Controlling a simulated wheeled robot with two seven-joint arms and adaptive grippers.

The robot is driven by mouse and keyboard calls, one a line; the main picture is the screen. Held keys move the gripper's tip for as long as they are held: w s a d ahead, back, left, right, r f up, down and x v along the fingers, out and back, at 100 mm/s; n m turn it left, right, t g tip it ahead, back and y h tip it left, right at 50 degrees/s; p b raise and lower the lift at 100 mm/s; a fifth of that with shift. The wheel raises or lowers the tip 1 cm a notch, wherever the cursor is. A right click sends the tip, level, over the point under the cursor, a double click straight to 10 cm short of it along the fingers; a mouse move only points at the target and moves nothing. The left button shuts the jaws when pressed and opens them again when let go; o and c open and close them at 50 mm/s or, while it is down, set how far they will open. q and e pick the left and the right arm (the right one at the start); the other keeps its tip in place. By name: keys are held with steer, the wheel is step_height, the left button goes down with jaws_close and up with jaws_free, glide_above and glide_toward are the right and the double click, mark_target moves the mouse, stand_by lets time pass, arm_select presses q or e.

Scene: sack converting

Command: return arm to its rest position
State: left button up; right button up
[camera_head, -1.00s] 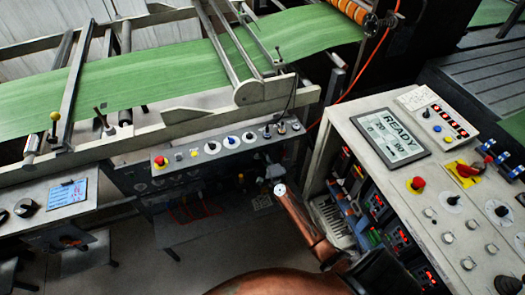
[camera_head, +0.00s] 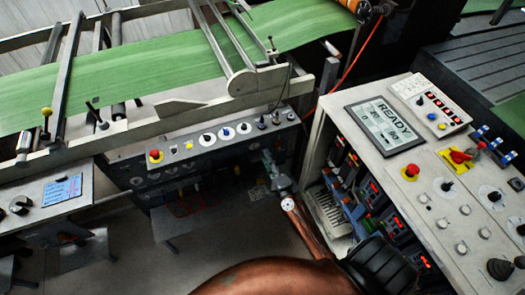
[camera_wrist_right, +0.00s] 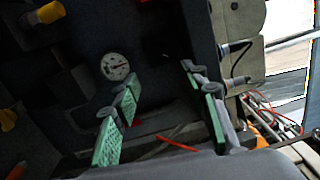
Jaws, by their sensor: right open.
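My right arm, with copper-coloured links, comes in from the bottom of the head view. My right gripper (camera_head: 268,163) is small and dark there, beyond the end of the copper link, in front of the dark machine front. In the right wrist view its two fingers with green pads stand well apart, and the gap between them (camera_wrist_right: 160,82) is empty. A dark machine face with a round white gauge (camera_wrist_right: 115,66) lies beyond the fingers. My left gripper is in neither view.
A control desk (camera_head: 340,100) with a READY screen (camera_head: 384,125) stands close on the right. A row of knobs and a red button (camera_head: 155,156) sit on the machine's front panel. Green web (camera_head: 150,72) runs above.

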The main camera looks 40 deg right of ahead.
steer(key=shift+s+a, duration=0.15)
steer(key=shift+s, duration=0.55)
steer(key=s+a+f+n+g+y+p, duration=0.1)
steer(key=s+a+f+n+g, duration=0.2)
steer(key=s+f, duration=0.6)
steer(key=s+a+f+n+g+y+p, duration=0.1)
steer(key=s+f+n+g, duration=0.3)
steer(key=f, duration=0.9)
steer(key=s+a+f+n+g+y, duration=0.1)
steer(key=s+a+f+n+y, duration=0.1)
steer(key=s+f+n, duration=0.55)
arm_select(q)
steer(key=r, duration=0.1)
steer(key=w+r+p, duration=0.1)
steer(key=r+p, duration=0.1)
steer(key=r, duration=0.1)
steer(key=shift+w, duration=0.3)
arm_select(e)
steer(key=s+f+n+g, duration=0.2)
steer(key=s+f, duration=0.3)
steer(key=s, duration=0.7)
steer(key=s+a+f+n+g, duration=0.1)
steer(key=s+f+n+g, duration=0.2)
steer(key=s, duration=1)
steer(key=s+f+n+g, duration=0.3)
steer(key=s+f, duration=0.6)
steer(key=s, duration=0.4)
steer(key=shift+a+g, duration=0.15)
steer(key=shift+g, duration=0.65)
